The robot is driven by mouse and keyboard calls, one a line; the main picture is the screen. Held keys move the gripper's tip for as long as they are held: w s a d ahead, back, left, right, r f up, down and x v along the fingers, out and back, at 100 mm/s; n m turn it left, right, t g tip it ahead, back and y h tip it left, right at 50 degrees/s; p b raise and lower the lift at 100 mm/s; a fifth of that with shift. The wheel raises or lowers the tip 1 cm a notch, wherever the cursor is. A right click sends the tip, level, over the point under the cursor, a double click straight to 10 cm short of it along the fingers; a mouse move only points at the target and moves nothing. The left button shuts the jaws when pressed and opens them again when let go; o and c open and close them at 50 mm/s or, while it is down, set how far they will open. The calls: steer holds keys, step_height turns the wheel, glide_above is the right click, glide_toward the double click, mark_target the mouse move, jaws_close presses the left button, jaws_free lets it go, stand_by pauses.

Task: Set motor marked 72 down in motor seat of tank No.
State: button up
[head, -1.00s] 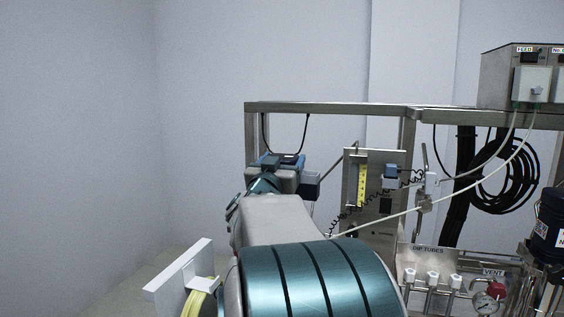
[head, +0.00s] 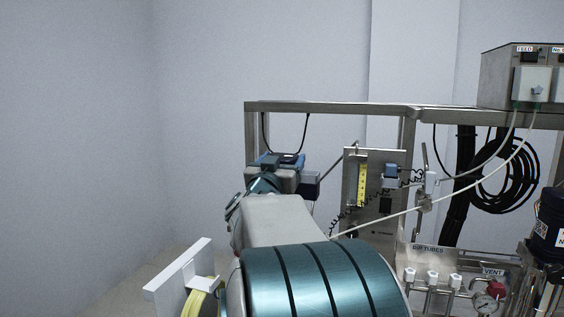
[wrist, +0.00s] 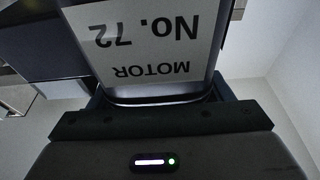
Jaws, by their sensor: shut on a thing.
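The motor marked No. 72 (wrist: 148,40) fills the top of the wrist view, its white label reading upside down. My gripper (wrist: 160,99) is shut on it, with the dark jaws at the label's lower edge. In the head view my arm reaches away from me toward the steel frame.
A steel frame (head: 330,107) stands ahead, with a gauge panel (head: 391,215) and coiled black cable (head: 500,175). A control box (head: 520,75) sits on top at right.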

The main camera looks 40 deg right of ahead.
steer(key=shift+s+f+b, duration=0.1)
steer(key=shift+f+b, duration=0.85)
steer(key=shift+b, duration=0.05)
stand_by(0.4)
steer(key=shift+r, duration=0.3)
stand_by(0.8)
steer(key=shift+f, duration=0.3)
stand_by(0.9)
steer(key=shift+r, duration=0.35)
stand_by(0.9)
